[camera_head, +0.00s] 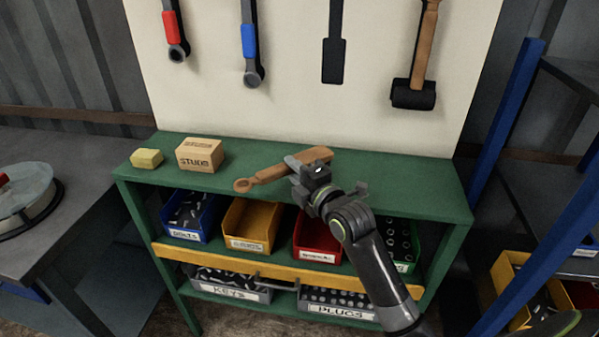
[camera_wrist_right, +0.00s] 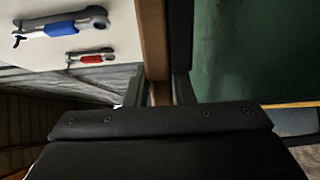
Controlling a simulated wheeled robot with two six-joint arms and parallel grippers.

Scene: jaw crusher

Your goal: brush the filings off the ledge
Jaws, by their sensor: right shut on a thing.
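A wooden brush (camera_head: 268,173) with a rounded handle end lies along or just above the green ledge (camera_head: 400,187), left of centre to middle. My right gripper (camera_head: 298,170) is shut on the brush, over the ledge's front part. In the right wrist view the brush's brown wood (camera_wrist_right: 154,40) runs up between the two fingers (camera_wrist_right: 160,90), with a dark strip beside it. I cannot make out any filings; the gripper hides part of the ledge. My left gripper is not in view.
A STUDS box (camera_head: 199,155) and a yellow block (camera_head: 146,158) stand on the ledge's left. Coloured bins (camera_head: 249,226) sit below it. Tools, including a mallet (camera_head: 414,93), hang on the board behind. The ledge's right part looks clear. A blue rack (camera_head: 508,115) stands at right.

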